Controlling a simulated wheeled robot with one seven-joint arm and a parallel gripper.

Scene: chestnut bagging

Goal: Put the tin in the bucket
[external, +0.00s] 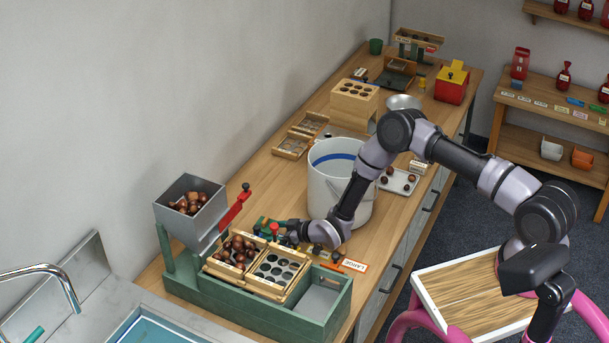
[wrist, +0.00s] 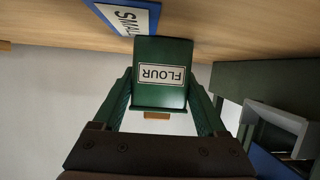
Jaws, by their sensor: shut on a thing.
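The tin is a dark green box labelled FLOUR (wrist: 162,92), shown upside down in the wrist view. My gripper (wrist: 160,97) is shut on it, with a green finger along each side. In the external view my gripper (external: 278,230) is low, just behind the green sorting station; the tin is hard to make out there. The bucket (external: 325,197) is a large white pail with a blue band inside. It stands upright on the bench, behind and right of my gripper. My forearm passes in front of its right side. The bucket's floor is hidden.
The green station (external: 262,308) holds a chestnut hopper (external: 190,222) and wooden trays in front of my gripper. A LARGE sign (external: 354,265) lies to the right. A SMALL sign (wrist: 128,14) is close to the tin. Wooden boxes and a metal tray (external: 398,181) surround the bucket.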

